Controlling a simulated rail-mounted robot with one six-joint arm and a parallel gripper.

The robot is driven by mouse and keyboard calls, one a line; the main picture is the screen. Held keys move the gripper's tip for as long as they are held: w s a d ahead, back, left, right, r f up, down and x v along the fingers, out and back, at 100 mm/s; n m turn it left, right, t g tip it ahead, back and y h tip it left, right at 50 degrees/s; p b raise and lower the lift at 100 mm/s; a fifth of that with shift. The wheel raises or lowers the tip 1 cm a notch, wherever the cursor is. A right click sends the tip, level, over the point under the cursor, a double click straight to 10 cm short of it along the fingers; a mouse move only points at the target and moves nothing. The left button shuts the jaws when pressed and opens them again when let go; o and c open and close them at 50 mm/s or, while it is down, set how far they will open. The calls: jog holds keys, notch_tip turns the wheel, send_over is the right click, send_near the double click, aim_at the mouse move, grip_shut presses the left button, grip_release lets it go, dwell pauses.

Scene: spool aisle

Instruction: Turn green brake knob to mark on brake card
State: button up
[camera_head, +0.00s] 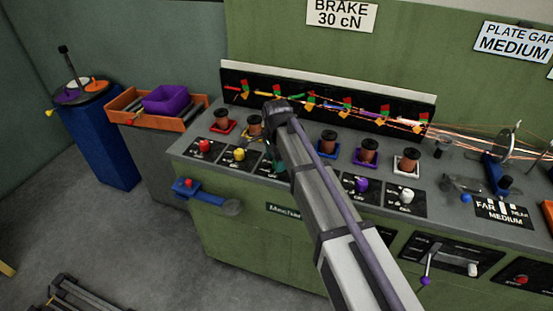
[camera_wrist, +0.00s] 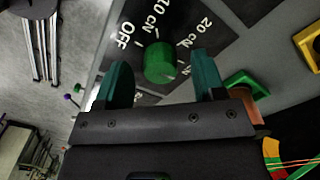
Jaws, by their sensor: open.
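The green brake knob (camera_wrist: 160,63) shows in the wrist view on a black dial plate (camera_wrist: 172,22) marked OFF, 10 cN and 20 cN; further marks are hidden by my gripper. My gripper (camera_wrist: 161,72) is open, its teal fingers on either side of the knob with gaps visible. I cannot tell the knob's pointing direction. In the head view my arm hides the green knob, and my gripper (camera_head: 277,164) is over its place in the knob row. The brake card (camera_head: 341,14) on the back wall reads BRAKE 30 cN.
Red (camera_head: 205,146), yellow (camera_head: 239,154), purple (camera_head: 361,185) and white (camera_head: 407,196) knobs stand along the same row. Copper spools on coloured bases stand behind them, such as one on blue (camera_head: 328,142). Threads run along the black back panel (camera_head: 300,92).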

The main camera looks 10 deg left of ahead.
notch_tip(320, 180, up, 10)
jog(key=p, duration=0.8)
jog(key=shift+f, duration=0.2)
